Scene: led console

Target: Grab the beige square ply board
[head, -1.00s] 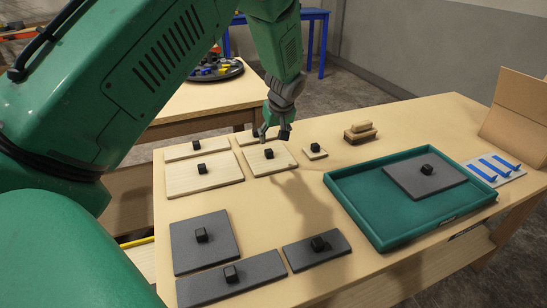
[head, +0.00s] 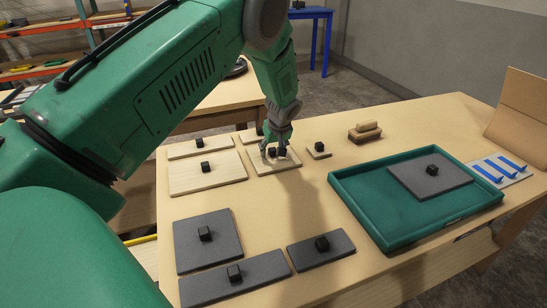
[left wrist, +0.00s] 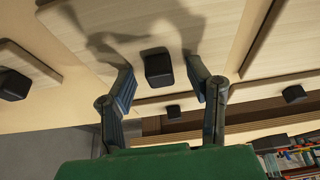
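The beige square ply board (head: 288,164) lies flat on the table with a black knob on top. My left gripper (head: 275,152) is low over it, pointing down. In the left wrist view, the left gripper's fingers (left wrist: 160,80) are apart, one on each side of the black knob (left wrist: 158,66), with gaps visible between finger and knob. The board's light wood (left wrist: 155,25) shows around the knob, with the arm's shadow on it. My right gripper is in no view.
Several grey boards (head: 207,243) lie in front. A green tray (head: 376,221) holds a grey board (head: 431,180). Wooden blocks (head: 365,131) stand behind the tray.

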